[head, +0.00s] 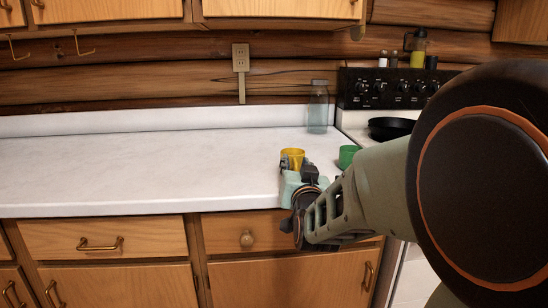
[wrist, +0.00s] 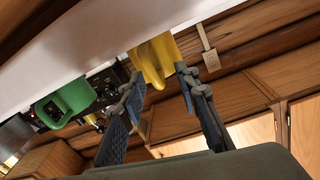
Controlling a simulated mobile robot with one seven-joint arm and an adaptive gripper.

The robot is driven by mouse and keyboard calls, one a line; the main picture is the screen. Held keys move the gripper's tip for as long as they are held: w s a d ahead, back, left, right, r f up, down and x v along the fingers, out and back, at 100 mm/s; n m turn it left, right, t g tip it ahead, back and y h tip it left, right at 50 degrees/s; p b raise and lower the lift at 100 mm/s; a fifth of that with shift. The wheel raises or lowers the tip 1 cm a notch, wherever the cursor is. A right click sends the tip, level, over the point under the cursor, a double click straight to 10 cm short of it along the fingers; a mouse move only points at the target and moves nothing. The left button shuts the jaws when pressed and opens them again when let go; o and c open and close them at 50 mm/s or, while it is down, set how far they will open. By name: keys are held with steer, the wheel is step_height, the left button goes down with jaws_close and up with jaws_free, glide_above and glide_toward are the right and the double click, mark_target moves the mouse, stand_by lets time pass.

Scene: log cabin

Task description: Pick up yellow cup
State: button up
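The yellow cup (head: 293,154) stands on the white counter near its right end, partly hidden by my gripper in the head view. My gripper (head: 298,166) is at the near side of the cup. Its two fingers (wrist: 160,82) are spread apart in the wrist view. I cannot tell whether either fingertip touches the cup.
A green cup (head: 347,154) stands just right of the yellow cup; it also shows in the wrist view (wrist: 74,97). A glass bottle (head: 318,108) stands behind. The stove with a black pan (head: 390,128) is at the right. The counter's left (head: 120,170) is clear.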

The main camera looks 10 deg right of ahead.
steer(key=shift+w, duration=0.25)
steer(key=shift+s, duration=0.1)
steer(key=shift+c, duration=0.3)
jaws_close()
steer(key=shift+r, duration=0.1)
